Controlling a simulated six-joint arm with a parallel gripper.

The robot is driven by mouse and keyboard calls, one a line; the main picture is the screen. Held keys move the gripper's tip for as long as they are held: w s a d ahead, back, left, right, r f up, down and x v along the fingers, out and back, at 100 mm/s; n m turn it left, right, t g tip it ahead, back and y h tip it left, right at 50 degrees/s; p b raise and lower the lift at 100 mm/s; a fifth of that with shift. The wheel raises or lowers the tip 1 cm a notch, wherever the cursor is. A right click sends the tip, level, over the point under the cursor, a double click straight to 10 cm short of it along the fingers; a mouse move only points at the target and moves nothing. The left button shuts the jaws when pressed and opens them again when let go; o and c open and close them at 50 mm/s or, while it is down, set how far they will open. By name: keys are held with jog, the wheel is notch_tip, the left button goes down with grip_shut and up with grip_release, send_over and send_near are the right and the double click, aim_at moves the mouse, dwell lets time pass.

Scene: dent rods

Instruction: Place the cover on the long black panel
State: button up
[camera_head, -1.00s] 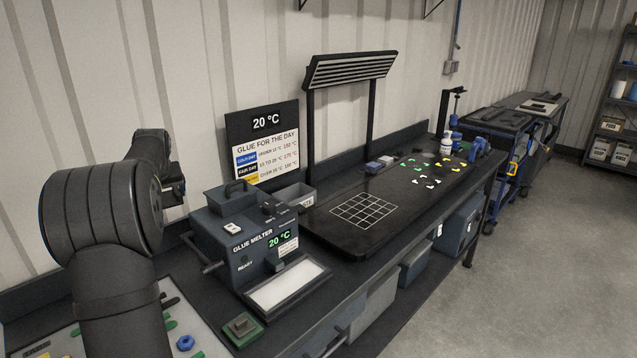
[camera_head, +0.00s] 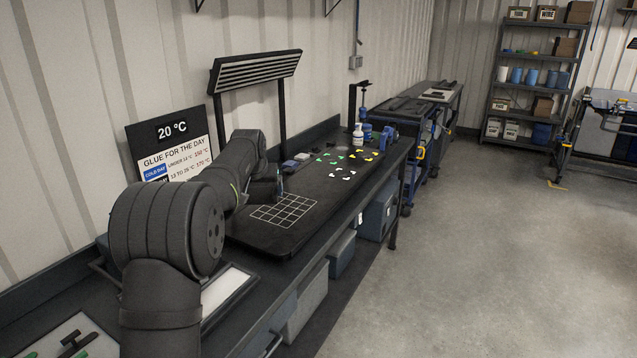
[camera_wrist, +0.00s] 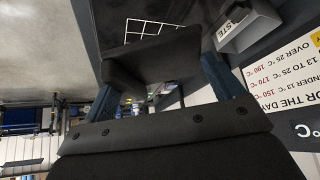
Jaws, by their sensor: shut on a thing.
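My gripper (camera_wrist: 160,75) is shut on a dark, block-like thing (camera_wrist: 155,55), held between its blue fingers in the wrist view. I cannot tell for sure that this is the cover. In the head view my gripper (camera_head: 277,186) is over the near left part of a long black board with a white grid (camera_head: 310,228), partly hidden by my arm. This board may be the long black panel, but I cannot tell. Another long dark surface (camera_head: 405,105) lies on the cart beyond the bench.
A lamp frame (camera_head: 255,75) stands along the wall. A glue sign (camera_head: 170,145) stands at the left. The board's middle is clear.

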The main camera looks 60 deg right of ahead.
aim_at(257, 204)
jog(key=s+d+f+m+g, duration=0.15)
jog(key=s+d+f, duration=0.25)
jog(key=s, duration=0.5)
jog(key=shift+m, duration=0.25)
jog(key=w+f, duration=0.2)
jog(key=w, duration=0.1)
jog(key=w+f, duration=0.2)
jog(key=w, duration=0.2)
jog(key=w+f, duration=0.3)
jog(key=w, duration=0.1)
jog(key=shift+d, duration=0.25)
jog(key=shift+f, duration=2.05)
jog(key=shift+f, duration=0.1)
jog(key=o, duration=0.9)
jog(key=shift+c, duration=0.2)
jog(key=v, duration=1.2)
jog(key=shift+s+a, duration=0.15)
jog(key=shift+a, duration=0.05)
